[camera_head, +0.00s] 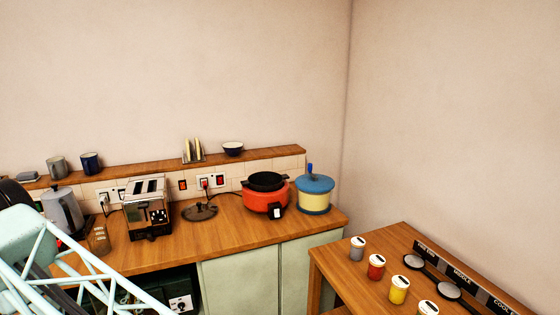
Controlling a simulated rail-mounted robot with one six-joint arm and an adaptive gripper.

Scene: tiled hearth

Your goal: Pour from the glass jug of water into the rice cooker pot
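The red rice cooker (263,203) stands on the wooden counter, right of its middle. Its dark pot (266,181) shows at the top, open, with its inside hard to make out. A dark round lid with a knob (200,210) lies on the counter to the left of the cooker. A small clear glass vessel (98,240), possibly the jug, stands at the left between the kettle and the toaster. It is partly hidden, and I cannot tell whether it holds water. A pale teal frame, likely my arm, covers the lower left. My gripper's fingertips are not in view.
A toaster (147,212) and grey kettle (63,209) stand on the counter (230,240). A blue-lidded cream pot (314,196) is right of the cooker. A shelf (130,172) behind holds cups and a bowl. Lidded jars stand on the right table (335,272).

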